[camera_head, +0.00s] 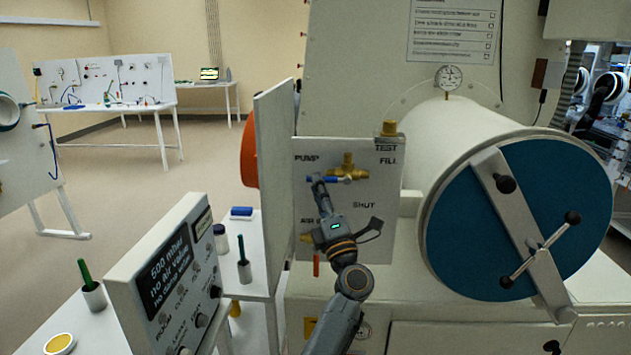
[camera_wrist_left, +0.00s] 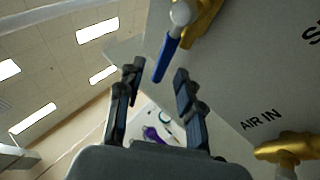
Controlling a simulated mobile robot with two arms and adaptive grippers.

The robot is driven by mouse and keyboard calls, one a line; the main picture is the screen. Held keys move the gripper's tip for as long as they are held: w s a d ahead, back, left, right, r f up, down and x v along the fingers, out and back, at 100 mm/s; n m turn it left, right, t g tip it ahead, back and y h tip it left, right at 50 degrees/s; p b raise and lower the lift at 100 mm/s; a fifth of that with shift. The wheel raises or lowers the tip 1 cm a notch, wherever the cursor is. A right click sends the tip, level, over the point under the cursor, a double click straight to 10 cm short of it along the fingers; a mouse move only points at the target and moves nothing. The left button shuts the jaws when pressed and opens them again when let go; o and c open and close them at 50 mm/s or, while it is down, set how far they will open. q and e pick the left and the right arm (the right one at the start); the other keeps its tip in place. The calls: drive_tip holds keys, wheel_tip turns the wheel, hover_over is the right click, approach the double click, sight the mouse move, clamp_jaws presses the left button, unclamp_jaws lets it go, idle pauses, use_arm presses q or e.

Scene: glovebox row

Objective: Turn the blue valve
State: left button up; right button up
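The blue valve handle (camera_head: 311,180) points left from its brass valve body (camera_head: 347,167) on the white panel, below the PUMP label. My left gripper (camera_head: 320,182) is at the handle in the head view and covers part of it. In the left wrist view the blue handle (camera_wrist_left: 166,58) lies between the lines of the two fingers of my left gripper (camera_wrist_left: 158,76), near the tips. The fingers are apart, with a gap on both sides of the handle. My right gripper is not in view.
A second brass valve (camera_wrist_left: 290,147) is by the AIR IN label, and a red handle (camera_head: 316,265) hangs below it. A white side plate (camera_head: 274,150) stands left of the panel. The round blue door (camera_head: 470,235) is to the right. A pressure display box (camera_head: 165,275) stands front left.

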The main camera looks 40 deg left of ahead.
use_arm(q)
drive_tip(key=v, duration=0.9)
idle(0.4)
